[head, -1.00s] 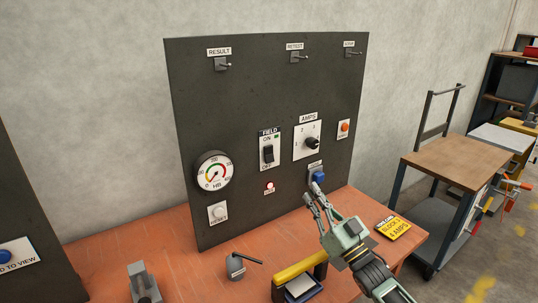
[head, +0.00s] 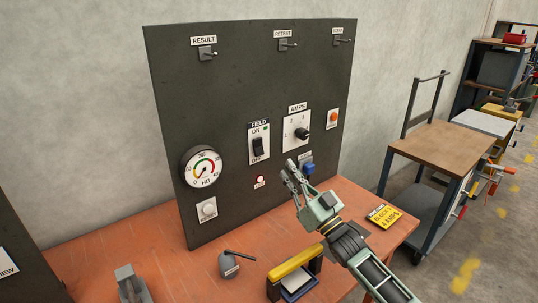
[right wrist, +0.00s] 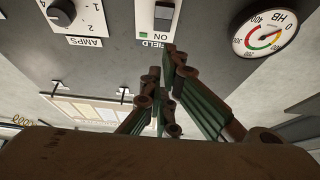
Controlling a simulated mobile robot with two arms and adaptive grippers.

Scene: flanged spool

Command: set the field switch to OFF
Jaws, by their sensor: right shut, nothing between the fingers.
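The field switch (head: 258,147) is a black rocker on a white plate, mid-panel, with ON above and OFF below. A small green mark shows beside ON. I cannot tell for sure which way the rocker is tipped. In the right wrist view the switch (right wrist: 163,14) appears upside down at the top, partly cut off by the frame. My right gripper (head: 291,169) is shut and empty, below and right of the switch and apart from it. Its fingers (right wrist: 172,62) point toward the panel just under the FIELD label. My left gripper is not in view.
The AMPS knob (head: 302,134) is right of the switch, the blue button (head: 308,169) beside my fingers, the red lamp (head: 260,181) below the switch. The gauge (head: 203,167) is at left. A grey pot-like item (head: 229,265) and yellow-handled item (head: 296,260) stand on the orange bench (head: 110,245).

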